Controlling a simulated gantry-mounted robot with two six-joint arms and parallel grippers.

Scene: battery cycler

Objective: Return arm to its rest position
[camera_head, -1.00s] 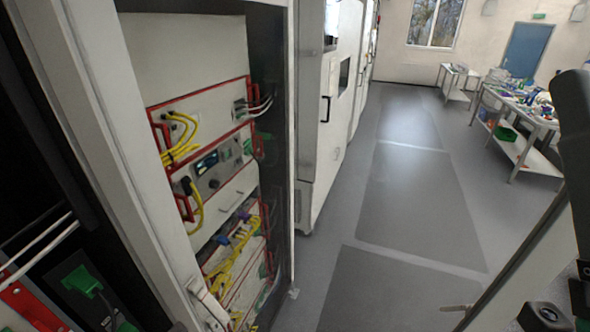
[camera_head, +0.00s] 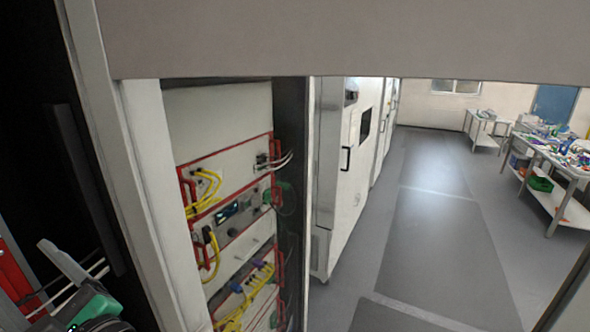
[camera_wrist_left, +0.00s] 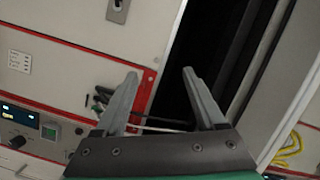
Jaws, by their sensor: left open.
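My left gripper (camera_head: 62,262) shows at the lower left of the head view, beside the dark interior of a cabinet; only a grey finger and a green and black body are seen there. In the left wrist view my left gripper (camera_wrist_left: 159,76) has its two grey fingers apart with nothing held between them. Behind the fingers are a red-edged rack panel and a dark gap in the cabinet. Thin cables pass behind the fingers; I cannot tell whether they touch. My right gripper is not in view.
A rack (camera_head: 222,120) with red-framed units and yellow cables (camera_head: 207,195) stands behind a pale cabinet post (camera_head: 150,180). A grey panel (camera_head: 350,40) crosses the top of the view. White cabinets (camera_head: 345,170), a clear floor aisle (camera_head: 420,230) and a cluttered table (camera_head: 550,195) lie beyond.

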